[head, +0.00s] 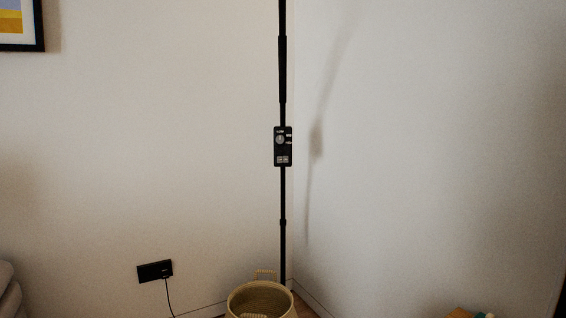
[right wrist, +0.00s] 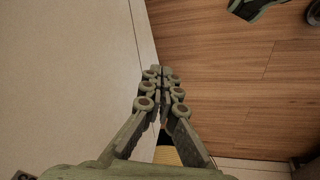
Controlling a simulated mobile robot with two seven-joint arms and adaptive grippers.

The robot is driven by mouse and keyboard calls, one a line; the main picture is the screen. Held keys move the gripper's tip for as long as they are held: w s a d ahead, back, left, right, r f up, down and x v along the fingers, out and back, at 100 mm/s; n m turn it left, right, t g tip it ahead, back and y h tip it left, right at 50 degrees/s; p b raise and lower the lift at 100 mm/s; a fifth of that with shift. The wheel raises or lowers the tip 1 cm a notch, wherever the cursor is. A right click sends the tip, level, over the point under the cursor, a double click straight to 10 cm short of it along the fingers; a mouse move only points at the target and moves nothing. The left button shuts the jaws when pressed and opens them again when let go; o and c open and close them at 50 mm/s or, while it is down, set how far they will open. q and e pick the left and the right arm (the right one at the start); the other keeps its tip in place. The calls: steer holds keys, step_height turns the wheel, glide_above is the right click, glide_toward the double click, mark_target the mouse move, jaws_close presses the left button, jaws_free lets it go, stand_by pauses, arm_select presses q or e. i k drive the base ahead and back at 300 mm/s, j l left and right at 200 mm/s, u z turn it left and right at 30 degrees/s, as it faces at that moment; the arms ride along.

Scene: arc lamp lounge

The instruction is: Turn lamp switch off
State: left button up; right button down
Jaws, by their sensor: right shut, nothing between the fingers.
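The lamp switch is a small black control box (head: 283,146) on the thin black lamp pole (head: 283,195) in the head view. It has a round knob and small light-coloured labels or buttons. The pole stands upright near the corner of the room. In the right wrist view my right gripper (right wrist: 162,72) has its fingers together with nothing between them, above the floor and close to a pale wall. Neither gripper shows in the head view, so how far the right one is from the switch cannot be told.
A woven basket (head: 262,300) stands at the foot of the pole. A black wall outlet (head: 155,271) with a cord is at lower left. A framed picture (head: 20,25) hangs at upper left. Wooden floor (right wrist: 235,80) lies open in the right wrist view.

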mark_target(278, 158)
steer(key=i+j+u, duration=0.2)
steer(key=i+u, duration=0.2)
steer(key=i, duration=0.15)
steer(key=i+u, duration=0.45)
steer(key=i+j, duration=0.05)
